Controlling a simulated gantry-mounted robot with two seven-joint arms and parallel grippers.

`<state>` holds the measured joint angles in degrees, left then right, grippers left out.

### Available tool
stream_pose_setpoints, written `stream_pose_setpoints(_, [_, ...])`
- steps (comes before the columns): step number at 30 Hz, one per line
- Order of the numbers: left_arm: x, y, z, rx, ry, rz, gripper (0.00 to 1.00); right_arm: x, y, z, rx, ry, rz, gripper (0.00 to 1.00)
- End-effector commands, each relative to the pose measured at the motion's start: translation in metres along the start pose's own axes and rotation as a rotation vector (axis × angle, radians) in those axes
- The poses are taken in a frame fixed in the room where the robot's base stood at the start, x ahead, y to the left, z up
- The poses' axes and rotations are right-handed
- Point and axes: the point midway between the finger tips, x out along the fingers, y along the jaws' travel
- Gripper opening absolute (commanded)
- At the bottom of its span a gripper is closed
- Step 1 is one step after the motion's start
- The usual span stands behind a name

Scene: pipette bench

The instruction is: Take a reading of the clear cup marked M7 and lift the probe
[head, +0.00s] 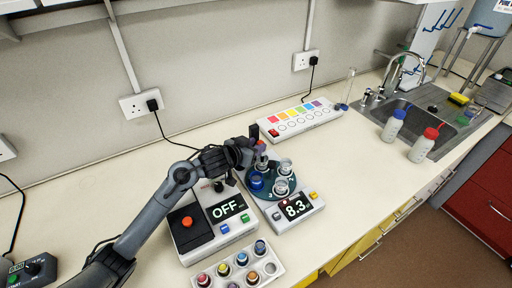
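My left gripper (256,152) is over the back left of the turntable, beside a slim upright part with a red top (261,147), perhaps the probe. Whether the fingers hold it is too small to tell. My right gripper is out of view.
Left of the turntable stands a white device (207,241) showing OFF, with a red knob. A rack (228,273) of coloured vials lies in front. A strip with coloured squares (300,119) lies behind. Two bottles (393,126) stand by the sink (425,116). The bench's right middle is clear.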

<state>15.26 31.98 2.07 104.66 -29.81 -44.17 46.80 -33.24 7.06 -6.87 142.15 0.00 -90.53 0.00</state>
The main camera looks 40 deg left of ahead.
Motion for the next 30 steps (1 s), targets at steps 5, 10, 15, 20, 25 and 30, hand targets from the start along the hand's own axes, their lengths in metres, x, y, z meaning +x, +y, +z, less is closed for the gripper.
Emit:
stream_pose_setpoints(5, [0.0084,-0.0001,0.0,0.0,0.0,-0.001,0.37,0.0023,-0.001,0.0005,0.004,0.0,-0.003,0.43])
stream_pose_setpoints(10, [0.0092,0.0,-0.0001,0.001,0.0,-0.001,0.37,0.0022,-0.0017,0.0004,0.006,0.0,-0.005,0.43])
stream_pose_setpoints(15, [0.009,-0.0001,-0.0001,0.001,0.0,-0.001,0.28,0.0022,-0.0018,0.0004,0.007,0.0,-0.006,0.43])
stream_pose_setpoints(20, [0.0089,-0.0002,0.0,0.001,0.0,-0.001,0.03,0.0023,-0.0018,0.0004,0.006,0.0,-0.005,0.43])
stream_pose_setpoints(25, [0.0088,-0.0002,0.0,0.001,0.0,-0.001,0.0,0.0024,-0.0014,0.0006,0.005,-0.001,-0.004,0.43])
stream_pose_setpoints(30, [0.0077,-0.0003,-0.0027,0.0,0.0,-0.001,0.0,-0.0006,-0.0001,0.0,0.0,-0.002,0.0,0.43])
